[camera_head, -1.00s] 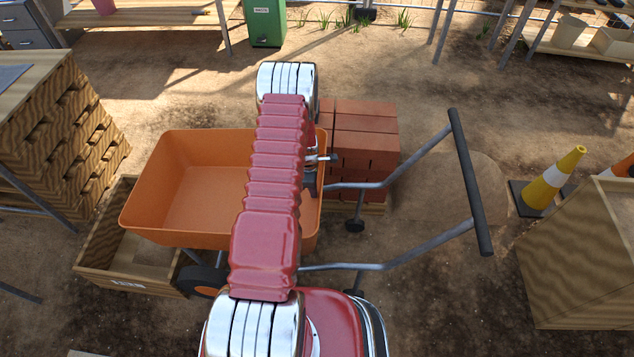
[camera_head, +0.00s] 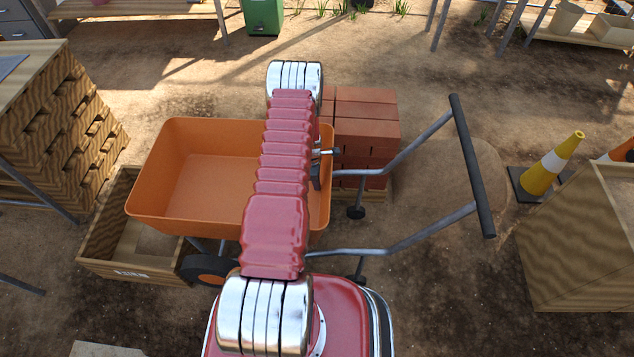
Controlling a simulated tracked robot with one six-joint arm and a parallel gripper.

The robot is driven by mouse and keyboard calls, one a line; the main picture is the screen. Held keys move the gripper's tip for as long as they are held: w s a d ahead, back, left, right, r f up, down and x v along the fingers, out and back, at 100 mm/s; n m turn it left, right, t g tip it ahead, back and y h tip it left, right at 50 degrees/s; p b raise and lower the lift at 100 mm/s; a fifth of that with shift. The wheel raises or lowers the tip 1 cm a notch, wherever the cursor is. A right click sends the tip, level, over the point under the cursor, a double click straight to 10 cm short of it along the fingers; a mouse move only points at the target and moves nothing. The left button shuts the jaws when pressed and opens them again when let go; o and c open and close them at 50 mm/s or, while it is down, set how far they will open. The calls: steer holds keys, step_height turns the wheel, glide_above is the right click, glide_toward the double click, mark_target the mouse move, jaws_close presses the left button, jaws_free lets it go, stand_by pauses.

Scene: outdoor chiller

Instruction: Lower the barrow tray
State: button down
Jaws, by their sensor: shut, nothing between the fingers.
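The orange barrow tray (camera_head: 200,175) is in the middle left of the head view, its open top facing up. Its grey tube handles run right to a dark crossbar grip (camera_head: 471,165), and an orange-hubbed wheel (camera_head: 207,269) shows below it. My red arm crosses over the tray's right part and hides some of it. My gripper (camera_head: 316,178) shows only in part, as a dark shape at the tray's right edge beside the arm; it is shut and empty. A small silver piece (camera_head: 325,152) sticks out there. I cannot tell whether the gripper touches the tray.
A brick stack (camera_head: 365,125) stands close behind the tray's right side. A wooden box (camera_head: 125,262) lies under and left of the tray. A wooden stack (camera_head: 75,135) stands left, a large wooden crate (camera_head: 575,245) and a yellow cone (camera_head: 552,165) right. Bare ground lies beyond the handles.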

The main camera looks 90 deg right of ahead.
steer(key=shift+f, duration=0.5)
steer(key=shift+s+r, duration=0.1)
steer(key=shift+r, duration=0.1)
step_height(320, 180, up, 15)
steer(key=shift+f, duration=0.2)
stand_by(0.9)
